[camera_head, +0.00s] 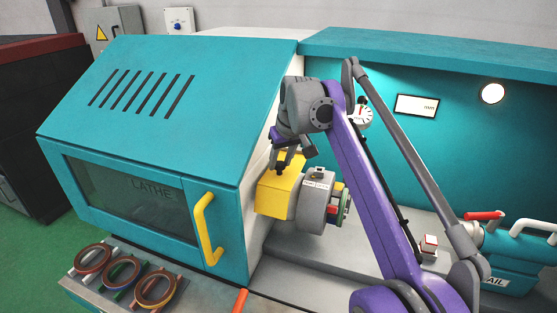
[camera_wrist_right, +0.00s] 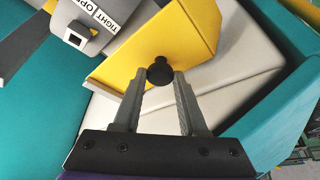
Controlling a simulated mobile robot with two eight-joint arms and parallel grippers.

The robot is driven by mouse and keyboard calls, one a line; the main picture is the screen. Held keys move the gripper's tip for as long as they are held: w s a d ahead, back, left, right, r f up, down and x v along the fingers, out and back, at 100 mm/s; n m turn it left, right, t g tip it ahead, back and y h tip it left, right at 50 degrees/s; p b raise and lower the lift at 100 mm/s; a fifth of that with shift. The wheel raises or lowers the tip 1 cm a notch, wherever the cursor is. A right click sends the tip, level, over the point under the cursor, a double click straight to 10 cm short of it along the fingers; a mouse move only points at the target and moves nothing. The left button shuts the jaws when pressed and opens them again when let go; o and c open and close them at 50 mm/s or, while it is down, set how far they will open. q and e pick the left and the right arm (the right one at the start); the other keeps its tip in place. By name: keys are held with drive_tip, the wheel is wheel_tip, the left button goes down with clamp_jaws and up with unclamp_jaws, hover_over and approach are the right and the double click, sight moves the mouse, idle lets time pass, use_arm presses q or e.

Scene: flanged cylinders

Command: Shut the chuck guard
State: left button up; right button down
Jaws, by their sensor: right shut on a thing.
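The chuck guard (camera_head: 277,197) is a yellow box-shaped cover on the lathe, close to the white headstock wall. In the right wrist view the guard (camera_wrist_right: 185,40) shows its yellow faces and a round black knob (camera_wrist_right: 159,70). My right gripper (camera_head: 282,166) is at the top of the guard. In the right wrist view its fingers (camera_wrist_right: 160,80) are shut on the black knob, one on each side. A grey cylindrical chuck (camera_head: 317,200) stands just right of the guard, largely uncovered. My left gripper is not in view.
The teal lathe housing (camera_head: 190,75) has a yellow door handle (camera_head: 207,228) at left. Several ring-shaped parts (camera_head: 122,272) lie on a front tray. The teal tailstock (camera_head: 515,250) with a red lever stands at right. A dial gauge (camera_head: 362,115) is behind my right arm.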

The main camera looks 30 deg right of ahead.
drive_tip(key=s+d, duration=0.5)
drive_tip(key=s, duration=0.1)
drive_tip(key=shift+s+d, duration=0.3)
drive_tip(key=shift+d, duration=0.05)
drive_tip(key=shift+c, duration=2.3)
unclamp_jaws()
drive_tip(key=p+v, duration=0.1)
drive_tip(key=v, duration=0.9)
drive_tip(key=shift+r+p, duration=0.35)
drive_tip(key=shift+r, duration=0.05)
drive_tip(key=shift+s, duration=0.1)
